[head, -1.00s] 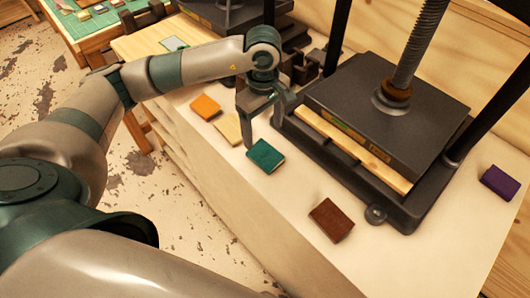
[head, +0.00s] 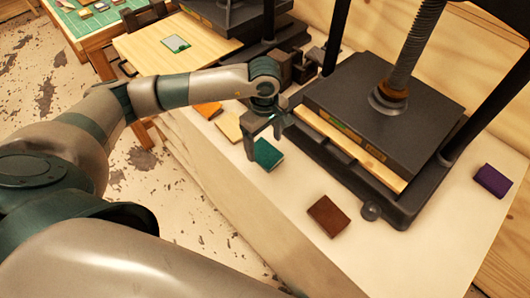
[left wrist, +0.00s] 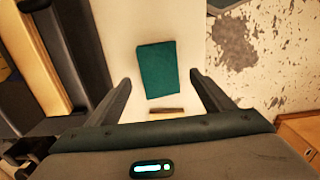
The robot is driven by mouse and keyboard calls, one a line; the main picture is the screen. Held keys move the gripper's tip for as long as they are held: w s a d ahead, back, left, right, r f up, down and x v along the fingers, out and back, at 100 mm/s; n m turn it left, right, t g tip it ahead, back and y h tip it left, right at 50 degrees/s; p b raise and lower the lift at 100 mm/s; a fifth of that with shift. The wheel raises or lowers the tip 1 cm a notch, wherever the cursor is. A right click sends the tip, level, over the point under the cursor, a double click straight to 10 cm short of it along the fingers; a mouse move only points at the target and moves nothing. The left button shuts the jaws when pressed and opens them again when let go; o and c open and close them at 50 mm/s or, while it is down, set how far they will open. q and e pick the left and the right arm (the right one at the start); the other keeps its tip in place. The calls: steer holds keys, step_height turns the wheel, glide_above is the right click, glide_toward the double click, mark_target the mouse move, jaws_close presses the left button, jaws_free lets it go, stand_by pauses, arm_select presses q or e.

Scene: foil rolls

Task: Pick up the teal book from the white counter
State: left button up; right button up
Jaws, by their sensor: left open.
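The teal book (head: 268,155) lies flat on the white counter (head: 290,200), partly hidden behind my left gripper in the head view. My left gripper (head: 265,144) is open and points down at the book from just above. In the left wrist view the teal book (left wrist: 157,70) lies ahead of the open fingers (left wrist: 160,85), between their lines, with nothing held. Contact with the book cannot be told. My right gripper is not in view.
A black press (head: 375,120) stands close to the right of the book. A brown book (head: 328,215), a cream book (head: 229,126), an orange book (head: 208,109) and a purple book (head: 492,181) lie around the counter. Bare counter lies between the teal and brown books.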

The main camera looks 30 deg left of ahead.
mark_target(265, 154)
arm_select(q)
steer(key=shift+d+f+p, duration=0.1)
steer(key=shift+f+p, duration=0.2)
steer(key=shift+p, duration=0.05)
step_height(265, 154, down, 2)
steer(key=shift+p, duration=0.55)
steer(key=shift+f, duration=0.55)
steer(key=c, duration=1.2)
